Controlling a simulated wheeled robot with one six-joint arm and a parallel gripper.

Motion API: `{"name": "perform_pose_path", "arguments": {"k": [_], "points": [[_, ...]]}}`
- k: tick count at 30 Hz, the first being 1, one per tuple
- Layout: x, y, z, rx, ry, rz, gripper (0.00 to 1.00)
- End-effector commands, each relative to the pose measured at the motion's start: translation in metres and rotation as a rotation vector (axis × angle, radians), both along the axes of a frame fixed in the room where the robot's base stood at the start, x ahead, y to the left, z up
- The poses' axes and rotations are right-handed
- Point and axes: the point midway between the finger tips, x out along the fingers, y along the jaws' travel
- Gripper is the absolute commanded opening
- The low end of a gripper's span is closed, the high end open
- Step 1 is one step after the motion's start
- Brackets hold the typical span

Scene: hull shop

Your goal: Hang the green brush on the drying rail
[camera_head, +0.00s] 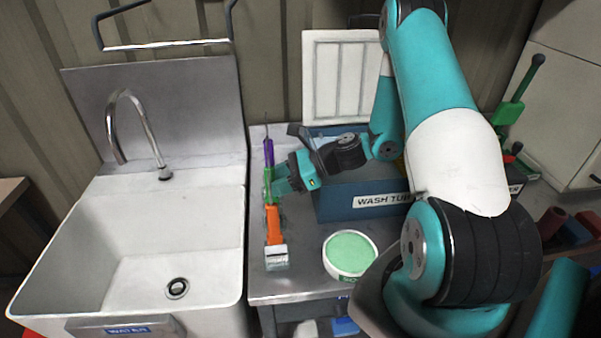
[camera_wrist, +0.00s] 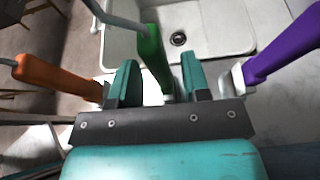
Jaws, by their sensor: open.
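The green brush (camera_head: 267,178) is one of a row on the steel bench, between a purple-handled one and an orange-handled one. In the wrist view the green handle (camera_wrist: 152,52) rises between my two teal fingertips. My gripper (camera_head: 280,181) reaches in from the right at the row; it also shows in the wrist view (camera_wrist: 160,82). It is open, with a finger on either side of the green handle; contact cannot be told. The brush's lower end is hidden. A rail (camera_head: 168,44) with dark end arms is on the wall above the sink, probably the drying rail.
The purple handle (camera_wrist: 280,50) and orange handle (camera_wrist: 58,78) flank my fingers closely. A blue wash tub (camera_head: 350,205) stands under my forearm. A round tub of green stuff (camera_head: 350,253) is in front. The white sink (camera_head: 75,235) with its tap (camera_head: 135,125) lies left.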

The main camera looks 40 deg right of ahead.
Motion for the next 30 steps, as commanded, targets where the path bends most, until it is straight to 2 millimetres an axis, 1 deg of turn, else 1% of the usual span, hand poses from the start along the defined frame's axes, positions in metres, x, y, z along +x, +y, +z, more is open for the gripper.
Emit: {"name": "perform_pose_path", "arguments": {"k": [1, 6, 9, 13, 18, 30], "points": [[-0.005, -0.011, 0.001, -0.003, -0.003, -0.007, 0.43], [-0.026, -0.04, 0.016, -0.003, -0.003, -0.006, 0.43], [-0.036, -0.055, 0.024, -0.003, -0.002, -0.005, 0.43], [-0.045, -0.068, 0.032, -0.002, -0.001, -0.003, 0.43], [-0.051, -0.075, 0.036, 0.001, 0.001, 0.0, 0.43], [-0.051, -0.075, 0.037, 0.0, 0.0, 0.0, 0.43]]}}
